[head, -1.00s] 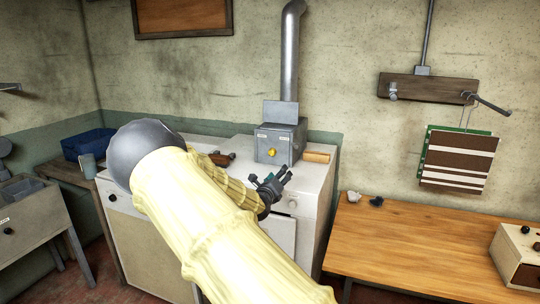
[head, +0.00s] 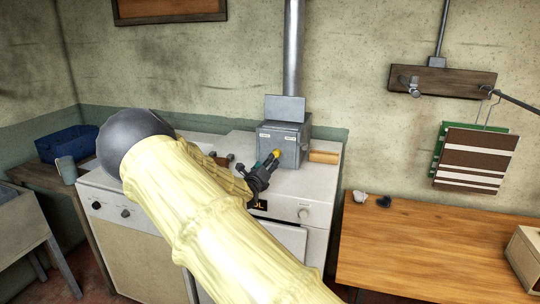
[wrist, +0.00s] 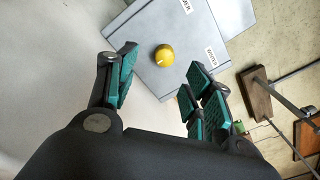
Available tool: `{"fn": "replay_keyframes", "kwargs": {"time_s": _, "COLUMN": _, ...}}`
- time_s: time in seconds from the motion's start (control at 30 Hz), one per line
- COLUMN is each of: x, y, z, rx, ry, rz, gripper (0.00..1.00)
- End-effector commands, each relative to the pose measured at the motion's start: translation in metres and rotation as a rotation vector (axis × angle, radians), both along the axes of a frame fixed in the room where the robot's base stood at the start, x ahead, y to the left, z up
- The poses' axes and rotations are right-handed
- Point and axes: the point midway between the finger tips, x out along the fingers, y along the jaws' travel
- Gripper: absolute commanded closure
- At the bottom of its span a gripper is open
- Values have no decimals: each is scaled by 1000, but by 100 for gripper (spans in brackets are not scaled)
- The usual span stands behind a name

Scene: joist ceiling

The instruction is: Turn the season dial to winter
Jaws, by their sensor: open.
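The season dial is a small yellow knob (wrist: 164,55) with a pale pointer line, on the front of a grey metal box (head: 284,143). In the head view my gripper (head: 270,168) is in front of the box and partly covers the knob. I cannot tell any contact.
The box stands on a white cabinet top (head: 225,165) below a metal pipe (head: 293,60). A wooden block (head: 324,157) lies to its right and a brown object (head: 222,160) to its left. A wooden table (head: 430,240) is at the right.

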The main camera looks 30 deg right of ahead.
Motion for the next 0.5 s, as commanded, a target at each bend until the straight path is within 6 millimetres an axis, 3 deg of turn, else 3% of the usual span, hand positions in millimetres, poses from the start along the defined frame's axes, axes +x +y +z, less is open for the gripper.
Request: {"fn": "replay_keyframes", "kwargs": {"time_s": 0.5, "x": 52, "y": -54, "z": -3, "rx": 1, "ry": 5, "rz": -1, "gripper": 49}}
